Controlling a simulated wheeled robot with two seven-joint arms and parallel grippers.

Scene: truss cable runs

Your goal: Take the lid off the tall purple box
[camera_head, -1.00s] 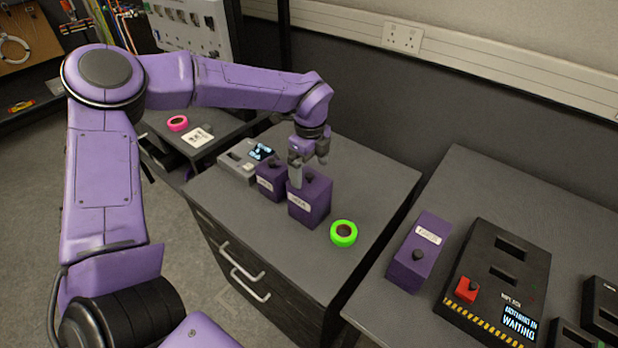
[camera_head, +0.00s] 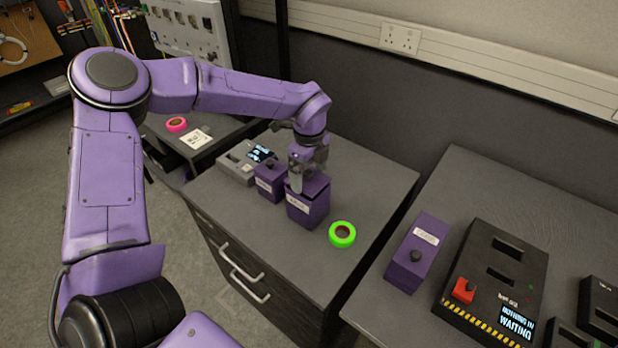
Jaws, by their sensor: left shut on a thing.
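The tall purple box (camera_head: 306,208) stands on the grey top of the drawer cabinet, with a white label on its front. Its purple lid (camera_head: 319,183) is at the box top, partly hidden by my gripper; I cannot tell whether there is a gap under it. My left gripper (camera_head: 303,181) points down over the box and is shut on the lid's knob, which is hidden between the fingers. My right gripper is not in view.
A smaller purple box with a knob (camera_head: 270,180) stands close on the left, with a grey device (camera_head: 242,162) behind it. A green tape roll (camera_head: 342,234) lies to the right. Another purple box (camera_head: 417,252) and a black panel (camera_head: 494,283) are on the right table.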

